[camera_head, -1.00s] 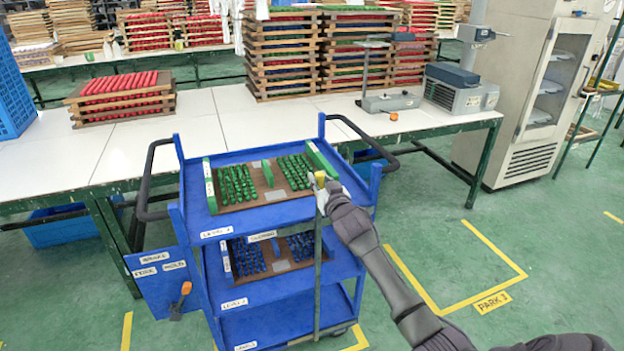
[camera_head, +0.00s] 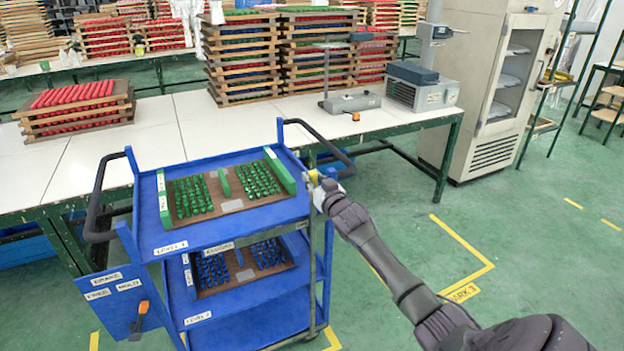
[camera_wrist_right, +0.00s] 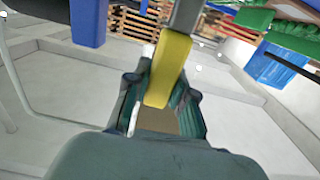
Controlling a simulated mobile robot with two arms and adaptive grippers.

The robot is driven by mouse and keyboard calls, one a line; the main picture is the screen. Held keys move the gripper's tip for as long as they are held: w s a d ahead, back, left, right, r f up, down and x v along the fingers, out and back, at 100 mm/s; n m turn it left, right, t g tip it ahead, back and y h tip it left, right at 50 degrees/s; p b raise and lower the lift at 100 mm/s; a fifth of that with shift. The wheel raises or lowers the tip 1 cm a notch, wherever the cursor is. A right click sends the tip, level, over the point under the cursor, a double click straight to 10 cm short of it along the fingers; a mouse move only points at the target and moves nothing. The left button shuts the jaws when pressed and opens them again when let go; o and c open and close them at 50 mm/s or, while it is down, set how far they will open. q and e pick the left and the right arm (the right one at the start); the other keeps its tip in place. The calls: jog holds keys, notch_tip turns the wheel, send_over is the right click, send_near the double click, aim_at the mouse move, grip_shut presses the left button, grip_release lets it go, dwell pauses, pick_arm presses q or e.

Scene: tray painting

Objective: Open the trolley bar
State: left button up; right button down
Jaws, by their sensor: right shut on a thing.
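The blue trolley (camera_head: 240,215) stands in front of the long table. The trolley bar (camera_head: 312,255) is a thin grey upright bar at the trolley's right side, with a yellow grip near its top. My right gripper (camera_head: 316,180) is at the bar's top, beside the upper shelf's right edge. In the right wrist view, its dark fingers (camera_wrist_right: 160,100) are shut around the yellow grip (camera_wrist_right: 170,65), and a grey part of the bar continues above it. My left gripper is out of view.
A tray of green pieces (camera_head: 228,206) sits on the top shelf and a tray of blue pieces (camera_head: 240,277) on the one below. The white table (camera_head: 100,150) runs behind the trolley. Green floor (camera_head: 430,210) is clear to the right.

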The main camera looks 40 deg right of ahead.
jog(key=c, duration=1)
grip_release()
jog(key=shift+o, duration=0.2)
jog(key=v, duration=1.2)
